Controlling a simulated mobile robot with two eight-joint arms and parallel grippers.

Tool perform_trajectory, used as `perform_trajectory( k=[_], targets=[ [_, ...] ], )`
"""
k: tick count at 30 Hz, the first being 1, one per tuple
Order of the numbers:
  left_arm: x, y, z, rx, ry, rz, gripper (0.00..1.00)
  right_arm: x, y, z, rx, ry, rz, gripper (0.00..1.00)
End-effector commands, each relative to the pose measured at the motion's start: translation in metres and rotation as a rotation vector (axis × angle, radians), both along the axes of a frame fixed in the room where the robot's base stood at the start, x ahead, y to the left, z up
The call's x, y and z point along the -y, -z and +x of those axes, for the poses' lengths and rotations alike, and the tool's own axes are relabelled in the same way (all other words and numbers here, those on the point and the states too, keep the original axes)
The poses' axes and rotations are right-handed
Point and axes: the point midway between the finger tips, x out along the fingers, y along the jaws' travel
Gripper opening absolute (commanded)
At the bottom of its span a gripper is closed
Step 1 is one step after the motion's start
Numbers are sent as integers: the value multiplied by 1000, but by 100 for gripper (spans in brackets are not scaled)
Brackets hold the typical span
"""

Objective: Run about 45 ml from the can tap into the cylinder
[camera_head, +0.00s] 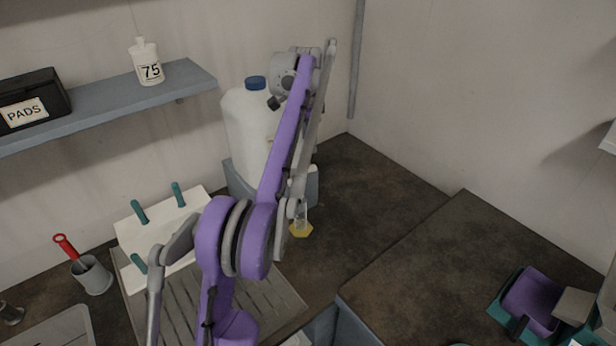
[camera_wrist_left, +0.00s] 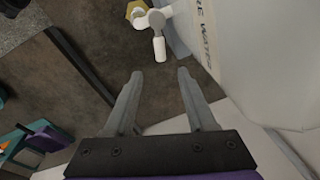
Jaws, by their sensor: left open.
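The white can (camera_head: 246,125) with a blue cap stands at the back of the counter, partly behind my left arm. In the left wrist view the can (camera_wrist_left: 250,60) is on the right, with part of a water label. Its white tap (camera_wrist_left: 158,47) points between my fingertips, a little beyond them and apart. My left gripper (camera_wrist_left: 159,76) is open and empty. The cylinder's yellow six-sided foot (camera_head: 301,230) shows on the counter below the can. It also shows beyond the tap in the wrist view (camera_wrist_left: 136,10). My arm hides the tap in the head view. My right gripper is not seen.
A grey cradle (camera_head: 311,186) holds the can. A white pegged board (camera_head: 165,228) and a ribbed drainer (camera_head: 180,305) are to the left. A shelf (camera_head: 110,108) carries a bottle marked 75 and a PADS box. Purple-and-teal things (camera_head: 530,298) lie at right.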

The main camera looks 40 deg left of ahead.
Motion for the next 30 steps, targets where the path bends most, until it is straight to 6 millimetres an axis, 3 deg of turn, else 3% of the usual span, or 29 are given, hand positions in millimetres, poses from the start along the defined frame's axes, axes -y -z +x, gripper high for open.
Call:
perform_trajectory(
  k=[7, 21, 30],
  targets=[
    [7, 5, 9, -80, -22, 72, 56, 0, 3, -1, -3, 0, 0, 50],
    [-4, 85, 14, -77, -22, 70, 56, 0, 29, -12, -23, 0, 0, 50],
    [-7, 104, 16, -76, -22, 70, 56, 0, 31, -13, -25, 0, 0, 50]
  ],
)
